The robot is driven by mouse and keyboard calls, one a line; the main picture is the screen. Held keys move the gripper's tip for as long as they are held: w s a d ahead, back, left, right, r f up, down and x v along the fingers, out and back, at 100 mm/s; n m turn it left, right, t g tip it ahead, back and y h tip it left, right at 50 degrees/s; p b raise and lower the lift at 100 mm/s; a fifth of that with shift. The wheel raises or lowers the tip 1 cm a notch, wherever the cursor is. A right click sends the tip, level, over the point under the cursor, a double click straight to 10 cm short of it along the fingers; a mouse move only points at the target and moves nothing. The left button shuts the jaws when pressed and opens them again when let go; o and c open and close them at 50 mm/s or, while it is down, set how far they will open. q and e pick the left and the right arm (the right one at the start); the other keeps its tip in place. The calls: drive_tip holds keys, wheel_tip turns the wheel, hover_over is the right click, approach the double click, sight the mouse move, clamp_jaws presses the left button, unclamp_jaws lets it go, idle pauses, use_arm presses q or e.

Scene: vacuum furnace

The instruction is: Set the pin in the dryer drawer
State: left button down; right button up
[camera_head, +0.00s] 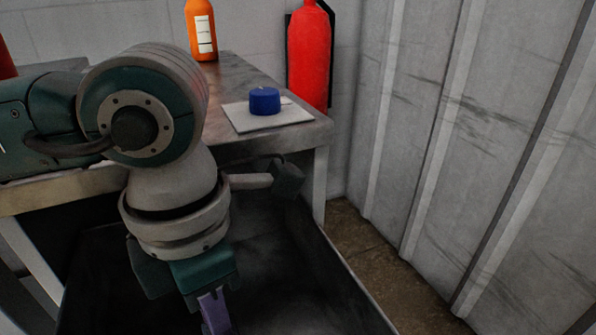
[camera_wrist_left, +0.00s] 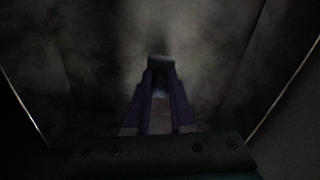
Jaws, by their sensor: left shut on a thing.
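My left gripper (camera_head: 222,330) reaches down into the open dark dryer drawer (camera_head: 345,290). In the left wrist view the left gripper (camera_wrist_left: 160,78) points down at the drawer floor (camera_wrist_left: 205,60), between the two side walls. Its fingers are shut on a small grey piece, likely the pin (camera_wrist_left: 160,63), at their tips. The view is dark, and I cannot tell whether the piece touches the floor. My right gripper is in neither view.
A workbench (camera_head: 318,130) stands above the drawer. On it are a white sheet (camera_head: 240,116) with a blue round cap (camera_head: 264,101) and an orange bottle (camera_head: 201,28). A red extinguisher (camera_head: 310,55) stands behind. A corrugated wall (camera_head: 480,130) lies right, with narrow floor (camera_head: 365,240) between.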

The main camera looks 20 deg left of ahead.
use_arm(q)
wheel_tip(320, 180, down, 4)
drive_tip(key=shift+f+b, duration=0.15)
drive_tip(key=shift+b, duration=0.55)
drive_tip(key=shift+f, duration=0.15)
drive_tip(key=shift+f, duration=0.2)
drive_tip(key=c, duration=0.8)
unclamp_jaws()
drive_tip(key=shift+o, duration=0.2)
drive_tip(key=shift+r, duration=0.1)
drive_tip(key=shift+r, duration=0.25)
wheel_tip(320, 180, up, 12)
drive_tip(key=p, duration=0.3)
drive_tip(key=shift+f+p, duration=0.1)
drive_tip(key=shift+p, duration=0.2)
